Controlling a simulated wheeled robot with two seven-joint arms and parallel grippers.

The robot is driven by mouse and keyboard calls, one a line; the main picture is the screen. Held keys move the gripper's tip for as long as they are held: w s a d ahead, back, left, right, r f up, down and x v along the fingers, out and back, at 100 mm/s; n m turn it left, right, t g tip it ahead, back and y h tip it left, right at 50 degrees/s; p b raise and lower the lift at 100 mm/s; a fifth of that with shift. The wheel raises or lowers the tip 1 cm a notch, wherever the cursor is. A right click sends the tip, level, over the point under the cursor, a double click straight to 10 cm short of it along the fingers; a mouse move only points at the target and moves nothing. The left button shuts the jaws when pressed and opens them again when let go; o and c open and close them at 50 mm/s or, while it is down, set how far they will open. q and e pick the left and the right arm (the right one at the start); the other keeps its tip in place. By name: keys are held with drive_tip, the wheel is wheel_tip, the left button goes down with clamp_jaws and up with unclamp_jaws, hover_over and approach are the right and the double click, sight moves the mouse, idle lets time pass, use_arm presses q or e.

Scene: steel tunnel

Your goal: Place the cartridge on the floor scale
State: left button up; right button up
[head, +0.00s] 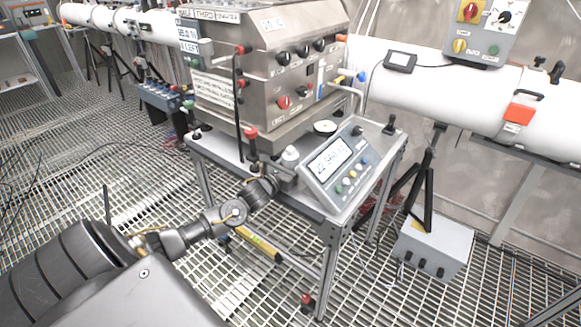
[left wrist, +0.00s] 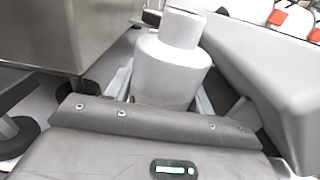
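A white stepped cylinder, apparently the cartridge (left wrist: 170,75), stands upright close in front of my left wrist camera. In the head view it shows as a small white shape (head: 290,155) on the metal table, between the steel cabinet and the grey display unit. My left gripper (head: 281,172) reaches it from the front left. In the left wrist view the pale fingers (left wrist: 162,95) lie on either side of the cylinder's lower part; whether they press on it I cannot tell. I cannot make out a floor scale for certain. My right gripper is not in view.
The steel cabinet (head: 265,65) and the grey display unit (head: 338,170) closely flank the cylinder on the table (head: 375,150). A grey box with knobs (head: 435,245) sits on the floor grating at right, below a tripod. Open grating (head: 60,160) lies at left.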

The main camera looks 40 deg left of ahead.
use_arm(q)
drive_tip(key=c, duration=0.9)
drive_tip(key=shift+r, duration=0.15)
clamp_jaws()
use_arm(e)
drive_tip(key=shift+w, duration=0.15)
